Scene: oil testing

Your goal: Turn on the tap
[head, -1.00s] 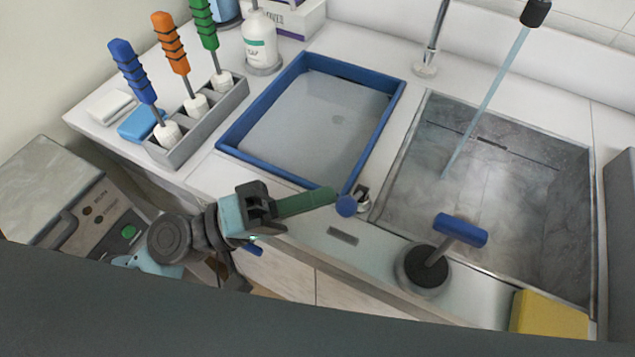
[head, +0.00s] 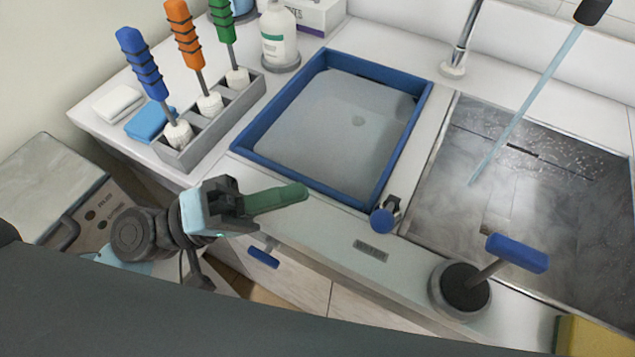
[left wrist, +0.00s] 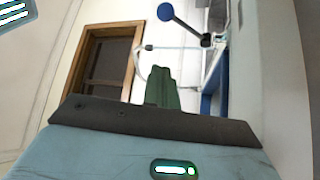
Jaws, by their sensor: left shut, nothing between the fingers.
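Water (head: 527,105) streams from the dark tap spout (head: 592,10) at the top right into the sink (head: 437,170). A round blue knob (head: 383,220) on a small metal fitting is at the counter's front edge, between tray and sink. It also shows in the left wrist view (left wrist: 166,12). A blue T-shaped handle (head: 516,252) stands on a round black base in front of the sink. My left gripper (head: 305,191), with green fingers, is shut and empty, left of the knob and apart from it. The green fingers also show in the left wrist view (left wrist: 160,80). My right gripper is not in view.
A blue-rimmed tray (head: 415,125) lies left of the sink. A grey rack (head: 215,130) holds blue, orange and green-handled brushes. A white bottle (head: 279,35) stands behind, and a yellow sponge (head: 590,337) lies front right. A grey machine (head: 55,185) stands left.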

